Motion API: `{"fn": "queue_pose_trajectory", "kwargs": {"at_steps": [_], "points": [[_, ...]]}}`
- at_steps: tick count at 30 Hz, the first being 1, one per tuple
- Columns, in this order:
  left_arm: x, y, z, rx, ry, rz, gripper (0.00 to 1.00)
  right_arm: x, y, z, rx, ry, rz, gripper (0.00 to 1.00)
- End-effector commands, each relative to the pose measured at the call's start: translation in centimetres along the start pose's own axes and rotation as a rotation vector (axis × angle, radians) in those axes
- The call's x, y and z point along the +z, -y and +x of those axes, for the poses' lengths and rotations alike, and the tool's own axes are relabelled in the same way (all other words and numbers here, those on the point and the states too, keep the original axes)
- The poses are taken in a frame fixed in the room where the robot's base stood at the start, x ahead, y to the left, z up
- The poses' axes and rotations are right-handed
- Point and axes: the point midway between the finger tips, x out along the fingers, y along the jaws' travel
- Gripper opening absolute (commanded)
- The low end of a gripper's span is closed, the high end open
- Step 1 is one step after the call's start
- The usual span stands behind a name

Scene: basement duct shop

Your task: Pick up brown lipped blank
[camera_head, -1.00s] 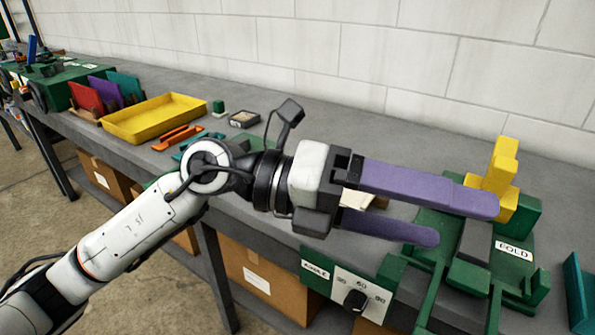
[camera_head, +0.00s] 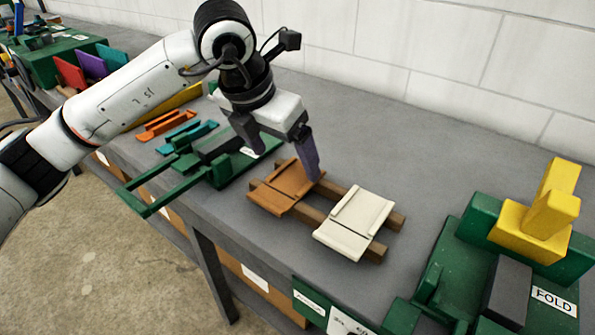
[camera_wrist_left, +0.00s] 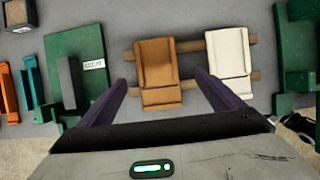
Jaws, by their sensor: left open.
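The brown lipped blank (camera_head: 283,189) lies on two wooden rails, with raised lips along its edges. In the left wrist view the brown blank (camera_wrist_left: 158,72) sits ahead of the jaws, between the two fingers. My left gripper (camera_head: 285,160) points down just above and behind the blank, with its purple fingers apart. The left gripper (camera_wrist_left: 158,95) is open and empty in the left wrist view. One finger overlaps the blank's far corner in the head view; I cannot tell if it touches. My right gripper is not in view.
A cream lipped blank (camera_head: 354,222) lies on the same rails (camera_head: 312,213), close to the right of the brown one. A green fixture (camera_head: 222,170) stands to the left. A green folder with a yellow handle (camera_head: 535,225) stands at right. Bare bench lies behind the blanks.

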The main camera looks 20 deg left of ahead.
Motion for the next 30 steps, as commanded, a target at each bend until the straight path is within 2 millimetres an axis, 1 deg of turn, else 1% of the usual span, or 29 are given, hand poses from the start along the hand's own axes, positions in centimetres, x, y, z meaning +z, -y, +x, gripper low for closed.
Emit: {"fn": "queue_pose_trajectory", "kwargs": {"at_steps": [1, 4, 7, 11, 12, 15, 18, 23, 24, 26, 30], "points": [[0.0, 0.0, 0.5, 0.000, 0.000, 0.000, 0.88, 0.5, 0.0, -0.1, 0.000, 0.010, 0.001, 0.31], [0.0, 0.0, 1.1, -0.002, 0.000, 0.001, 0.88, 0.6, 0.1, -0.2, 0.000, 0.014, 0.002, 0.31], [0.2, -0.2, 2.1, -0.002, -0.001, 0.000, 0.88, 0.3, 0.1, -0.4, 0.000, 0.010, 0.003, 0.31], [0.6, -0.7, 4.1, -0.001, -0.003, 0.000, 0.88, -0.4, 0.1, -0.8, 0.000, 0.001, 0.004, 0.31], [0.5, -0.6, 4.7, -0.003, -0.002, 0.001, 0.88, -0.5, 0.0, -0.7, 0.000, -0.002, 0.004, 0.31], [0.6, -0.6, 5.7, -0.002, 0.000, 0.001, 0.88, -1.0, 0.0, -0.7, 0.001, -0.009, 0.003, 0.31], [0.6, -0.6, 6.1, -0.002, 0.001, 0.002, 0.88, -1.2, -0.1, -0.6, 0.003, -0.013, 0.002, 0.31], [0.6, -0.6, 6.1, -0.002, 0.002, 0.002, 0.88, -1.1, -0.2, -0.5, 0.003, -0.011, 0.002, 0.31], [0.6, -0.6, 6.1, -0.002, 0.002, 0.002, 0.84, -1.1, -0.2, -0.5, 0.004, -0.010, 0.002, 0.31], [0.6, -0.6, 6.1, -0.002, 0.002, 0.002, 0.74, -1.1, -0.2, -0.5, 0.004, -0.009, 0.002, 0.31], [0.6, -0.6, 6.1, -0.002, 0.002, 0.002, 0.50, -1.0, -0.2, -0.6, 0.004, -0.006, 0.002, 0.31]]}}
